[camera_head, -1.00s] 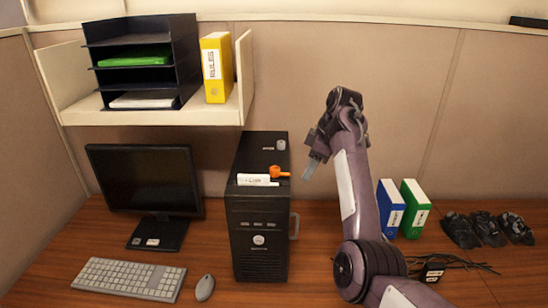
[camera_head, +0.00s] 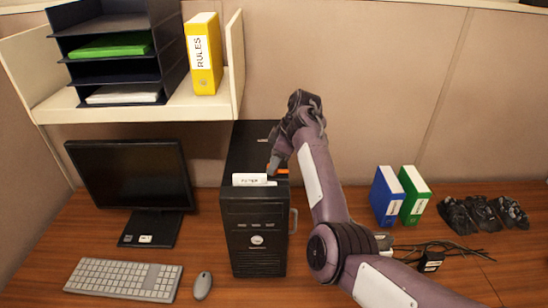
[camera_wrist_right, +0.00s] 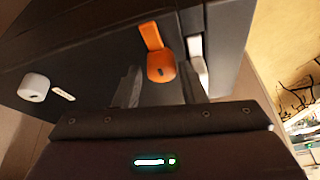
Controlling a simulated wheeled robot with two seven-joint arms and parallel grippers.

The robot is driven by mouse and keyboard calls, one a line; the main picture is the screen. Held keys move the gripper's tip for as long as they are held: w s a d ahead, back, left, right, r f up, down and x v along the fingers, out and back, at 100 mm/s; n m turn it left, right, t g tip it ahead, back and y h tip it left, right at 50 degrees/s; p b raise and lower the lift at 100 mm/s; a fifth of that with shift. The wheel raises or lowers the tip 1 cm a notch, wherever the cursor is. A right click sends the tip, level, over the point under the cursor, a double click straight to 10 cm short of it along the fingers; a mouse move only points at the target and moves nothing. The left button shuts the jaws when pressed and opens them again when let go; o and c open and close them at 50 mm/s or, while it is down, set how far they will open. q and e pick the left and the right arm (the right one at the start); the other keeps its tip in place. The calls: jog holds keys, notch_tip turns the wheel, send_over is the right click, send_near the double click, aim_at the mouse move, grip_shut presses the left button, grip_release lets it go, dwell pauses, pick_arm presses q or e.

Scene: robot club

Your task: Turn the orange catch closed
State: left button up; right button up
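The orange catch (camera_head: 277,168) is on top of the black computer tower (camera_head: 257,215), mostly hidden behind my right gripper (camera_head: 279,161) in the head view. In the right wrist view the orange catch (camera_wrist_right: 158,62) shows as a narrow arm with a wider rounded end. My right gripper also shows there (camera_wrist_right: 160,86), its grey fingers apart, one on each side of the catch's rounded end. Whether either finger touches the catch I cannot tell. My left gripper is not in view.
A white label card (camera_head: 250,180) stands at the tower's front top edge. A pale knob (camera_wrist_right: 34,87) is on the tower's top. The monitor (camera_head: 133,180) stands left; blue (camera_head: 387,196) and green (camera_head: 414,195) binders stand right. A shelf (camera_head: 200,112) hangs behind, upper left.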

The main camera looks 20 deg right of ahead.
jog(key=shift+s+f, duration=0.1)
jog(key=shift+f, duration=0.05)
jog(key=c, duration=0.7)
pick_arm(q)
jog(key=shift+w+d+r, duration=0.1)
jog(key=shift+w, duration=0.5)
